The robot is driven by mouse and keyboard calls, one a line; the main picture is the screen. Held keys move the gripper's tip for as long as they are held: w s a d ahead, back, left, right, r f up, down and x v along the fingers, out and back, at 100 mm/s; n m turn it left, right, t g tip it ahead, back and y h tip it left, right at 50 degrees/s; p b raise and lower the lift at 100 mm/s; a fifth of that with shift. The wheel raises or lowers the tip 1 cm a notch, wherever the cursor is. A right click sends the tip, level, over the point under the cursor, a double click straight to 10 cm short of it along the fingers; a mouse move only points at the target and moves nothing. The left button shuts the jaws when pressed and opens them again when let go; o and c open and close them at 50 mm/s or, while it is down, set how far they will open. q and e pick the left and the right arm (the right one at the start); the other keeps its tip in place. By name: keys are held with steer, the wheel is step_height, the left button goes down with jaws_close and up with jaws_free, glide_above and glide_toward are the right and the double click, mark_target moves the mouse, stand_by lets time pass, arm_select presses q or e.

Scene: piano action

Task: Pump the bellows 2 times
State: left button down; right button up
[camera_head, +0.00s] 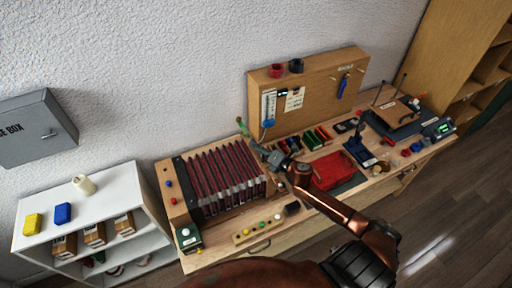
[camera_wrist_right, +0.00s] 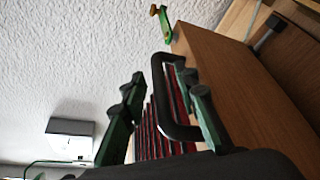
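The bellows (camera_head: 222,180) stand on the left part of the bench, with dark red pleats spread out and a dark panel at their left end. In the right wrist view the pleats (camera_wrist_right: 153,137) show behind a black loop handle (camera_wrist_right: 157,78). My right gripper (camera_head: 265,155) is at the right end of the bellows. In the wrist view its two green fingers (camera_wrist_right: 166,98) are apart, with the handle between them. I cannot tell whether they touch it. The bellows' right end is partly hidden by my gripper. My left gripper is not in view.
A wooden pegboard (camera_head: 318,90) stands behind the bench. A red tray (camera_head: 333,170) lies right of my gripper, and a strip with coloured buttons (camera_head: 257,229) lies in front of the bellows. A white shelf (camera_head: 120,185) is at the left. A green piece (camera_head: 242,126) stands behind my gripper.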

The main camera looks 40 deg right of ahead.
steer(key=v, duration=1.1)
steer(key=shift+s, duration=0.2)
